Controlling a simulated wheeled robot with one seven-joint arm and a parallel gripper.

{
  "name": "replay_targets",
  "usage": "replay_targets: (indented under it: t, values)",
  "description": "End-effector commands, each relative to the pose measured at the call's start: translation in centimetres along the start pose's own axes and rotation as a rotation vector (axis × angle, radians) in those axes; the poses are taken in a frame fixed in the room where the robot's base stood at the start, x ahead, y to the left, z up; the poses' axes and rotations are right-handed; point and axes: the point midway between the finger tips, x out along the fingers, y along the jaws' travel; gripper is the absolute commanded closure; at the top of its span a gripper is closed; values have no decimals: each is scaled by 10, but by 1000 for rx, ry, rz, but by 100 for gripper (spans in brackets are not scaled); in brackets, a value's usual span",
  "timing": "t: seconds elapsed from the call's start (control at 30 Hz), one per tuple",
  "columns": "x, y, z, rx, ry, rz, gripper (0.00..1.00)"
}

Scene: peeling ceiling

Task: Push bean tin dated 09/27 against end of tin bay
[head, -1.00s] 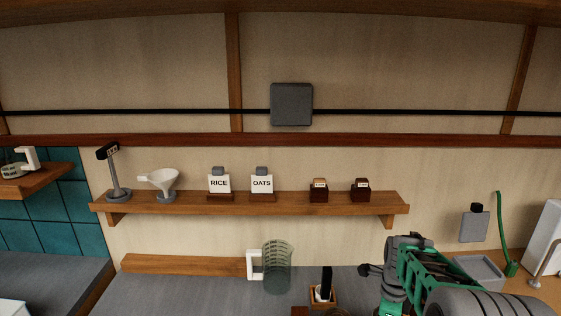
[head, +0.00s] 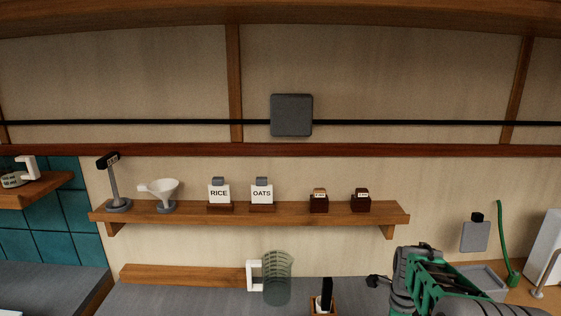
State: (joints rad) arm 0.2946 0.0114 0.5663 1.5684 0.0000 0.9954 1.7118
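No bean tin that I can make out, no date label reading 09/27 and no tin bay show in the head view. My gripper's fingertips are not clearly visible; green and grey parts of my own arm fill the lower right. Whether it is open or shut does not show.
Below stand a clear jug (head: 277,278) and a grey counter (head: 190,296). A grey tray (head: 482,277) lies at right.

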Motion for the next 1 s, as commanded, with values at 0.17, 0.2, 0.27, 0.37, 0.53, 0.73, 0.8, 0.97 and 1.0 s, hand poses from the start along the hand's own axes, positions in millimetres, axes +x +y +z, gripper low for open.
replay_targets:
  t: [0.17,0.2,0.27,0.37,0.53,0.73,0.8,0.97,1.0]
  values:
    - [0,-2,-3,1,0,-1,82]
    - [0,-2,-4,1,0,-1,82]
    - [0,-2,-5,1,0,-1,82]
    - [0,-2,-5,2,0,-1,82]
    - [0,-2,-5,3,1,-1,82]
    - [0,-2,-5,4,1,-2,82]
    - [0,-2,-5,4,1,-1,28]
    - [0,-2,-4,1,0,-1,15]
    - [0,-2,-4,0,0,-1,12]
